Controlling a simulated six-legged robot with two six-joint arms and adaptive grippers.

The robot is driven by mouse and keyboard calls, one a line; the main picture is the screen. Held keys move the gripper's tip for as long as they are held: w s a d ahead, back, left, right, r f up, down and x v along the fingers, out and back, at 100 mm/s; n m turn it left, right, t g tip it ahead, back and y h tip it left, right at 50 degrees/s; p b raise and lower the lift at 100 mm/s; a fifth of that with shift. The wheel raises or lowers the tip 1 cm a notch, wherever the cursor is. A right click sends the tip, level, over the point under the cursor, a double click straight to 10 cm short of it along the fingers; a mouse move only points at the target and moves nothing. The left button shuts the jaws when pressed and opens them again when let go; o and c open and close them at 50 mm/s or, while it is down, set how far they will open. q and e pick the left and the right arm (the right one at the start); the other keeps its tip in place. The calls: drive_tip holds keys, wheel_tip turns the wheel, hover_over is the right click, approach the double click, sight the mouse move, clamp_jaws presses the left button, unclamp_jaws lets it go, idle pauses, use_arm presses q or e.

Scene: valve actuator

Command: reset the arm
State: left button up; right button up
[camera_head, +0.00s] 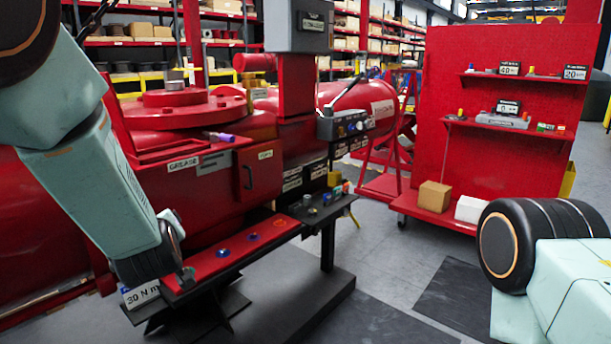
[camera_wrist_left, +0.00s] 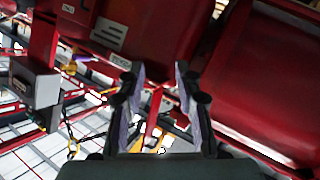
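My left arm (camera_head: 95,175) comes down from the upper left in the head view. Its dark wrist end is low, beside the left end of the red shelf in front of the machine; the gripper there is mostly hidden. In the left wrist view my left gripper (camera_wrist_left: 161,78) is open, its two fingers apart with nothing held between them. My right arm (camera_head: 555,265) shows at the lower right, bent, with its gripper out of view. The large red valve actuator (camera_head: 205,180) stands to the left and centre.
A red shelf (camera_head: 255,243) holds small blue and red parts. A control box (camera_head: 345,124) projects from the machine. A red pegboard cart (camera_head: 505,115) stands at right, with a cardboard box (camera_head: 434,196) and a white box (camera_head: 469,209) on its base. Grey floor (camera_head: 395,260) lies open between.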

use_arm(q)
drive_tip(key=s+d+f+m+g+h, duration=0.2)
drive_tip(key=s+f+m+g, duration=0.15)
drive_tip(key=s+f, duration=0.6)
drive_tip(key=s+d+f+m+g+h, duration=0.15)
drive_tip(key=s+f+m, duration=0.4)
drive_tip(key=f, duration=0.75)
drive_tip(key=s+f+g+h, duration=0.1)
drive_tip(key=s+f+g, duration=0.3)
drive_tip(key=s, duration=1)
drive_tip(key=s+d+f+g+h, duration=0.1)
drive_tip(key=s+f+g, duration=0.3)
drive_tip(key=s+f, duration=0.4)
drive_tip(key=s, duration=0.6)
drive_tip(key=shift+s+d+f, duration=0.2)
drive_tip(key=shift+d+f, duration=0.1)
drive_tip(key=shift+f, duration=0.1)
drive_tip(key=shift+w+d, duration=0.15)
